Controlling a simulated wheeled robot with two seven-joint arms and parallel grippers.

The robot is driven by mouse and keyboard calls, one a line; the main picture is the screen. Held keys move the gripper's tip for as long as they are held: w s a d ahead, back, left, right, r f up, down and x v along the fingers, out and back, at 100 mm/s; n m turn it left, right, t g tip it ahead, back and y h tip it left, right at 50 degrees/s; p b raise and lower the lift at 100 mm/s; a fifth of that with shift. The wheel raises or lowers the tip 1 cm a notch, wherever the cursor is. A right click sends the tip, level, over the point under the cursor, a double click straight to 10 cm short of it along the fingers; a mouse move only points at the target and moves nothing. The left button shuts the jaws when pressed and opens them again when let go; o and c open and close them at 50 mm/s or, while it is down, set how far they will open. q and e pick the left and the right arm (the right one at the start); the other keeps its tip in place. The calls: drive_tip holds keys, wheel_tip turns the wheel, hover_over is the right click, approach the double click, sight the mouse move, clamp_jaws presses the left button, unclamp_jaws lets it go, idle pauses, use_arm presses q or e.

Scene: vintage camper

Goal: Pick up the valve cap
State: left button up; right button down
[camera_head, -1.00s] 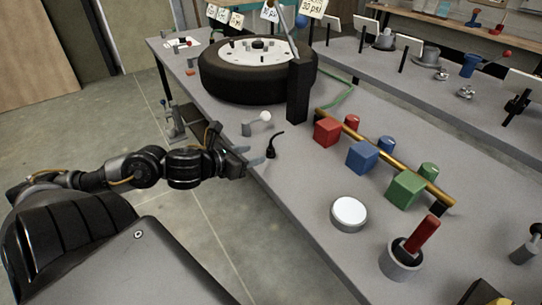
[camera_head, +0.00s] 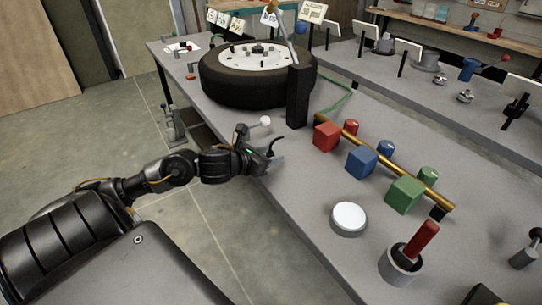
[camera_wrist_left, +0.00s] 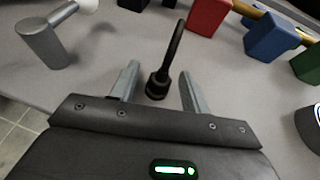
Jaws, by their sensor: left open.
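The valve cap appears to be the small black piece (camera_wrist_left: 157,86) with a round base and a long curved stem, standing on the grey bench. In the left wrist view it sits between the two grey fingers of my left gripper (camera_wrist_left: 160,78), with a gap on each side. The stem leans away beyond the fingertips. In the head view my left gripper (camera_head: 262,154) is low at the bench's near edge, and its hand partly hides the cap (camera_head: 275,142). The left gripper is open and holds nothing. My right gripper is not in view.
A grey post with a white ball (camera_head: 264,121) stands close beside the left gripper. A tyre (camera_head: 258,85) and a black upright block (camera_head: 297,97) are behind. Red (camera_head: 326,136), blue (camera_head: 361,160) and green (camera_head: 404,194) blocks stand to the right. Bare bench lies between.

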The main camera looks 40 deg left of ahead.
use_arm(q)
drive_tip(key=shift+w+f, duration=0.2)
drive_tip(key=shift+w, duration=0.3)
clamp_jaws()
